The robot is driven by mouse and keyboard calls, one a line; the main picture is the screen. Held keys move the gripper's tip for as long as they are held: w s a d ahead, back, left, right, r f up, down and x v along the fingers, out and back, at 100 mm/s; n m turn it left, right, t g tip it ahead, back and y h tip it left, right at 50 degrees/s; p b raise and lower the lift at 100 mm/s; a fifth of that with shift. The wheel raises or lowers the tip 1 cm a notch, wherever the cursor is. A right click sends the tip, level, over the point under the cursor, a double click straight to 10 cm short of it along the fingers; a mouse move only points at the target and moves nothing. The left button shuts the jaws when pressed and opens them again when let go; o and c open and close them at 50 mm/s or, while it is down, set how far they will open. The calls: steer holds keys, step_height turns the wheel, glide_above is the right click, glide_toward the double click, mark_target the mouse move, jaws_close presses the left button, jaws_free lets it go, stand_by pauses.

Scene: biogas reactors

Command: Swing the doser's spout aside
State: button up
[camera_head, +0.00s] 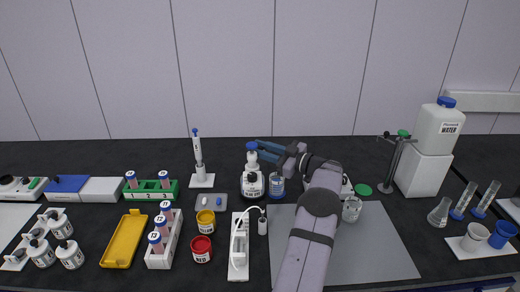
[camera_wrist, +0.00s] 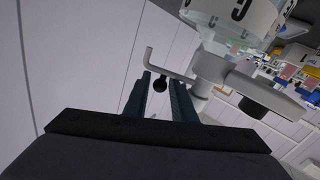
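The doser is a white bottle (camera_head: 252,185) with a dark-lettered label and a blue top (camera_head: 252,146), standing at the back of the table. In the wrist view its labelled body (camera_wrist: 237,14) is at the top and its pale head (camera_wrist: 225,72) below. Its thin grey spout (camera_wrist: 170,69) runs left from the head and bends at its end. My gripper (camera_head: 260,149) is beside the doser's top, with its blue fingers pointing left. In the wrist view my gripper (camera_wrist: 160,88) is open, and the spout crosses near the fingertips. I cannot tell whether they touch.
A glass with a blue label (camera_head: 277,186) stands close right of the doser, under my gripper. A pipette on a stand (camera_head: 199,165) is to the left. A white scale-like device (camera_head: 238,262) and red jar (camera_head: 201,248) are in front. The wall is behind.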

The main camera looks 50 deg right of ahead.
steer(key=b+v, duration=0.2)
steer(key=v, duration=0.5)
steer(key=shift+r, duration=0.1)
stand_by(0.7)
